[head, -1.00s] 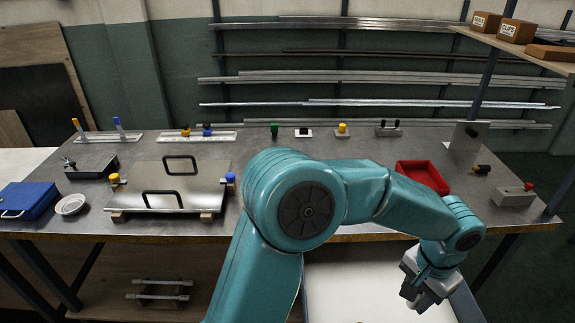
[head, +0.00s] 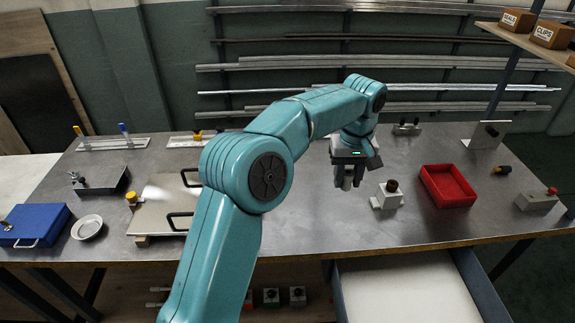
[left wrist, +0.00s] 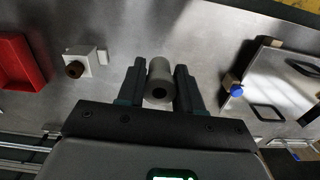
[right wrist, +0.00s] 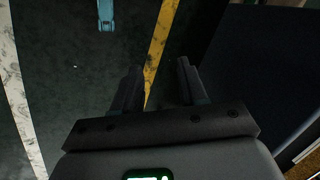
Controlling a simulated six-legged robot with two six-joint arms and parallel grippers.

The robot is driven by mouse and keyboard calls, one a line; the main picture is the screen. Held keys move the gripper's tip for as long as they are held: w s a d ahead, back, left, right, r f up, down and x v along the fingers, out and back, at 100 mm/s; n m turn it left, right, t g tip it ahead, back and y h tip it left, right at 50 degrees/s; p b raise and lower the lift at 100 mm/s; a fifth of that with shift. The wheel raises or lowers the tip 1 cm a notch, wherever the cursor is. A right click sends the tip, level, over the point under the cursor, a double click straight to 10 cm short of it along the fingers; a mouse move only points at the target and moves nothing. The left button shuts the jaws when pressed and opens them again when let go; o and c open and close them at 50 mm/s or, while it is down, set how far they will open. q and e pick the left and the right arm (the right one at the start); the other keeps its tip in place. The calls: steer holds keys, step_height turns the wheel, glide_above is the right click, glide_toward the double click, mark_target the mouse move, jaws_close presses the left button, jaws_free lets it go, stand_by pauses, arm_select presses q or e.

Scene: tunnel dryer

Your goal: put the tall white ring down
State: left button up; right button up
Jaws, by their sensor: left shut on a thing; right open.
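The tall ring (left wrist: 160,82), a pale grey-white upright tube with a dark hole, is between the fingers of my left gripper in the left wrist view. My left gripper (left wrist: 160,85) is shut on it. In the head view my left gripper (head: 348,183) points down over the middle of the bench (head: 310,222), left of a white block with a dark brown knob (head: 388,196). The ring is mostly hidden there by the fingers, and I cannot tell whether it touches the bench. My right gripper (right wrist: 157,75) is open and empty above the dark floor.
A red tray (head: 447,187) stands right of the knobbed block. A metal plate with black handles (head: 160,200) lies to the left, partly behind my arm. An open drawer (head: 410,290) juts out in front. The bench before my left gripper is clear.

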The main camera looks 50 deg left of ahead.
arm_select(q)
steer(key=a+r+n, duration=0.2)
steer(key=a, duration=0.1)
steer(key=shift+w+a+r+n+p, duration=0.15)
steer(key=shift+w+r+n+p, duration=0.15)
steer(key=shift+r+n+p, duration=0.1)
steer(key=f, duration=1.4)
steer(key=shift+w+d, duration=0.1)
steer(key=shift+d, duration=0.15)
steer(key=shift+f, duration=0.35)
step_height(320, 180, down, 4)
steer(key=shift+a+r, duration=0.1)
steer(key=shift+r, duration=0.1)
steer(key=shift+f, duration=0.35)
arm_select(e)
step_height(320, 180, up, 2)
steer(key=shift+r, duration=0.15)
